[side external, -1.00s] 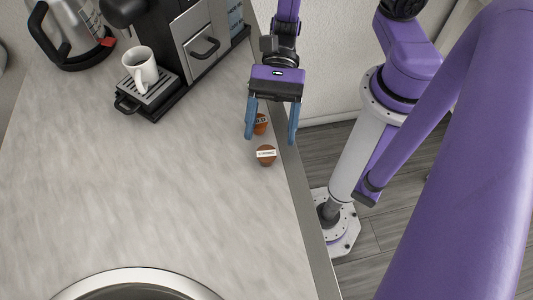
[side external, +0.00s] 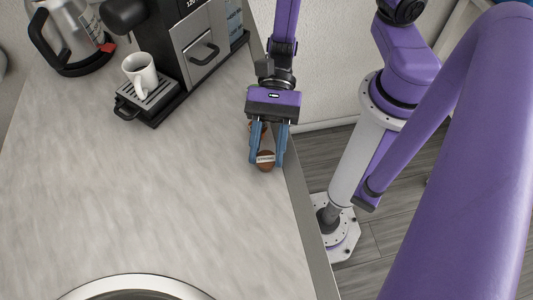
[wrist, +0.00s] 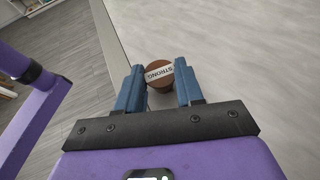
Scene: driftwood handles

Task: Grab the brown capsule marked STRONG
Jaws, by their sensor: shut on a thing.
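The brown capsule marked STRONG (side external: 265,161) is on the counter near its right edge. It also shows in the wrist view (wrist: 159,75), its white label reading STRONG. My gripper (side external: 267,164) is shut on it, with one blue finger on each side. In the wrist view the fingertips (wrist: 160,80) flank the capsule.
A coffee machine (side external: 195,45) with a white mug (side external: 141,72) on its drip tray stands at the back. A kettle (side external: 72,40) is at the far left. The counter's edge (side external: 305,225) runs close on the right. The counter's middle (side external: 150,190) is clear.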

